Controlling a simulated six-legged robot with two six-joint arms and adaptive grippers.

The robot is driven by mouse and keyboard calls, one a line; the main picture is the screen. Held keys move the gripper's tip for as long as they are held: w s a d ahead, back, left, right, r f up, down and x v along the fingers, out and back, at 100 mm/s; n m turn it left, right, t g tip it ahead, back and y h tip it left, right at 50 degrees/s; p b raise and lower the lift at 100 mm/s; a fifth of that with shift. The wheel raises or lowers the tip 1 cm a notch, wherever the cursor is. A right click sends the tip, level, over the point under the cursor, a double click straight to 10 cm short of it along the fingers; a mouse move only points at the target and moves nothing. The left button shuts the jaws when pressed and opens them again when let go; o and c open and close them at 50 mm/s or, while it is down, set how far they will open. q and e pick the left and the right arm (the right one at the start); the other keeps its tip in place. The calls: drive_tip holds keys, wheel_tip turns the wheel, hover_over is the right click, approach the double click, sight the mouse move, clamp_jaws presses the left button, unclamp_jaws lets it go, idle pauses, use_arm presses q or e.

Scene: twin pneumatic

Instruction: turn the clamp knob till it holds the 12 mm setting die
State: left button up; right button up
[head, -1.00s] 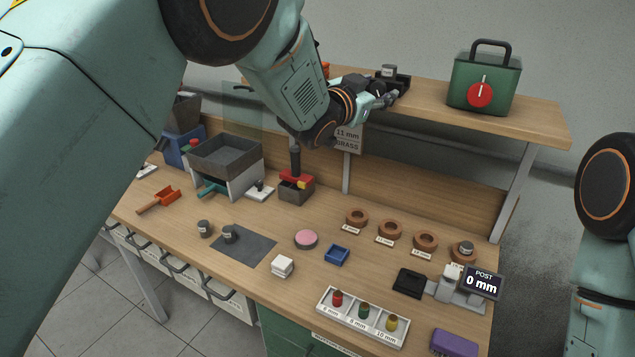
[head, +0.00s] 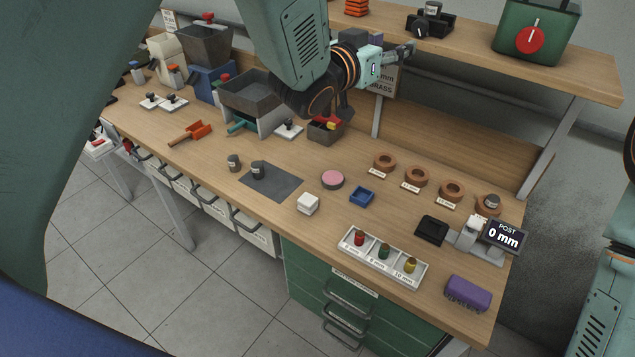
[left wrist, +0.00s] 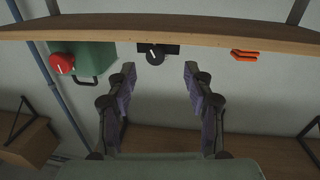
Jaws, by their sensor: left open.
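The black clamp block (head: 441,23) stands on the raised shelf, with its round black knob (head: 421,30) on the front. A grey cylindrical die (head: 432,9) with a white label sits at the clamp; its print is too small to read. My left gripper (head: 408,47) is in front of the shelf, a little left of and below the knob. In the left wrist view, which is upside down, the open, empty fingers (left wrist: 158,72) stand on either side of the knob's (left wrist: 155,57) line of sight, apart from it. My right gripper is out of view.
A green case (head: 540,30) with a red dial stands right of the clamp, and an orange stack (head: 356,7) stands left. The shelf's front edge (head: 520,75) runs close by my left gripper. The bench below holds dies, copper-coloured rings and a post gauge (head: 503,236).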

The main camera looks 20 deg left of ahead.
use_arm(q)
drive_tip(key=s+a+f+g+y+b, duration=0.1)
drive_tip(key=s+a+f, duration=0.2)
drive_tip(key=f, duration=0.5)
drive_tip(key=s+a+f+n+g+y+b, duration=0.1)
drive_tip(key=s+a+f+g+y+b, duration=0.1)
drive_tip(key=f, duration=0.7)
drive_tip(key=s+a+f+n+g+y+b, duration=0.1)
drive_tip(key=s+a+f, duration=0.3)
drive_tip(key=f, duration=0.5)
drive_tip(key=shift+s+a+g+y+b, duration=0.35)
drive_tip(key=shift+s+g+y, duration=0.3)
drive_tip(key=shift+s, duration=0.2)
